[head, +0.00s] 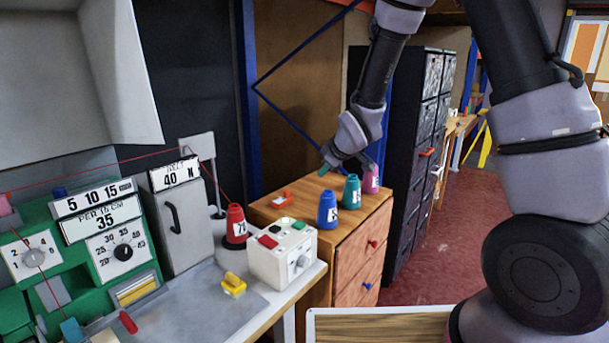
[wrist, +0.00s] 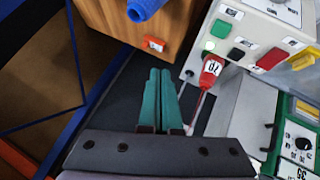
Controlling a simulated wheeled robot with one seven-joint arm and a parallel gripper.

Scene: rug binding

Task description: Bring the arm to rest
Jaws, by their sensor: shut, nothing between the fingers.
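My gripper (head: 324,170) hangs in the air above the wooden drawer cabinet (head: 362,252), at the end of my arm reaching down from the top. In the wrist view my gripper (wrist: 160,72) shows its two teal fingers side by side and shut, with nothing between them. The fingers are apart from the cones. My arm is bent, with its forearm stretched out over the cabinet.
Blue (head: 327,211), teal (head: 352,192) and pink (head: 372,180) cones stand on the cabinet. A red cone (head: 236,225) stands beside the white button box (head: 283,262). A green machine (head: 95,240) is at left. Red floor (head: 450,245) is open at right.

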